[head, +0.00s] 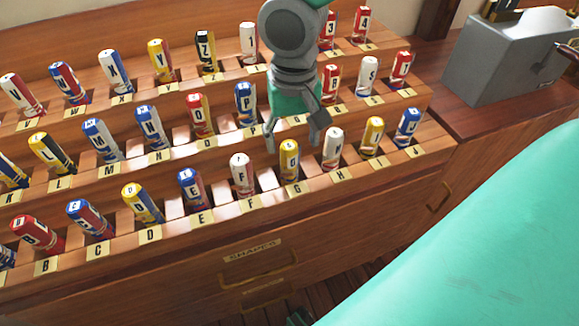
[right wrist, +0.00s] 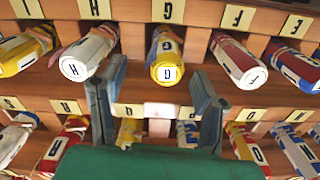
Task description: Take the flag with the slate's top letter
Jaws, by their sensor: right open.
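Rolled flags with letters on their top ends stand in stepped rows of a wooden rack (head: 330,197). My right gripper (head: 293,138) is open and empty over the front rows. The yellow G flag (head: 289,160) is just in front of its fingertips. In the right wrist view the G flag (right wrist: 167,58) lies between and beyond the two spread fingers (right wrist: 157,72), with no visible grip on it. The white H flag (right wrist: 87,55) and the red and white F flag (right wrist: 237,60) are on either side. No slate can be made out. My left gripper is not in view.
The E flag (head: 192,188) and I flag (head: 372,136) stand farther along the front row. The P flag (head: 245,103) is close behind, left of the gripper. A grey box (head: 500,55) stands on the counter at the right. Drawers are below the rack.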

